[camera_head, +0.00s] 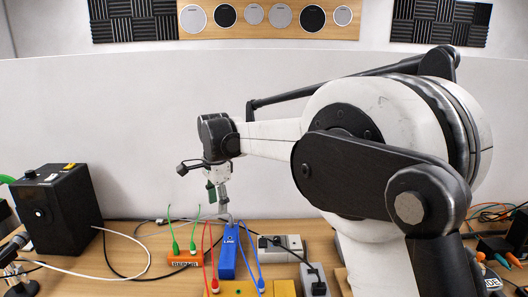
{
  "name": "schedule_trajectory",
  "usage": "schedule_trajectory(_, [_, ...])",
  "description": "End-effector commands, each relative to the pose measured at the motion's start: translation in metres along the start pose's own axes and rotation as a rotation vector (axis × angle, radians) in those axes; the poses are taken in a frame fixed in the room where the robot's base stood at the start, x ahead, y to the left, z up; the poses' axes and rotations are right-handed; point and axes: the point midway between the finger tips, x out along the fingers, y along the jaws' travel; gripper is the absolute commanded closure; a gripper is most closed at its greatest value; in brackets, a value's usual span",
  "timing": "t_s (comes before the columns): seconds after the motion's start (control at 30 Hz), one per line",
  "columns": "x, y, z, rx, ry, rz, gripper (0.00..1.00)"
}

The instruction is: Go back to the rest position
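My gripper (221,205) hangs from the end of my white and black arm, left of the picture's middle. It points down above the back end of a blue box (228,262) on the wooden table. The fingers are small and partly merge with the parts behind them, so I cannot tell whether they are open or shut. I see nothing clearly held. Whether the fingertips touch anything behind the blue box is also unclear.
An orange box (186,259) with green plugs, a yellow box (284,289) and a grey box (314,281) surround the blue box, with red, blue and black cables among them. A black speaker (58,212) stands left. More cables lie right. A pale wall rises behind.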

Motion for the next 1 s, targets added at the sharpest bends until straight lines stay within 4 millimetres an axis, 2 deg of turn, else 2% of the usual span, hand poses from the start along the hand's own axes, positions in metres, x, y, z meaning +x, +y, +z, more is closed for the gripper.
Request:
schedule_trajectory(0.03, [-0.012, 0.015, -0.009, -0.020, 0.005, -0.013, 0.61])
schedule_trajectory(0.2, [-0.044, 0.059, -0.034, -0.111, 0.028, -0.060, 0.61])
schedule_trajectory(0.5, [-0.085, 0.146, -0.064, -0.272, 0.089, -0.132, 0.61])
schedule_trajectory(0.73, [-0.103, 0.218, -0.076, -0.395, 0.151, -0.175, 0.61])
schedule_trajectory(1.0, [-0.108, 0.302, -0.080, -0.537, 0.241, -0.208, 0.61])
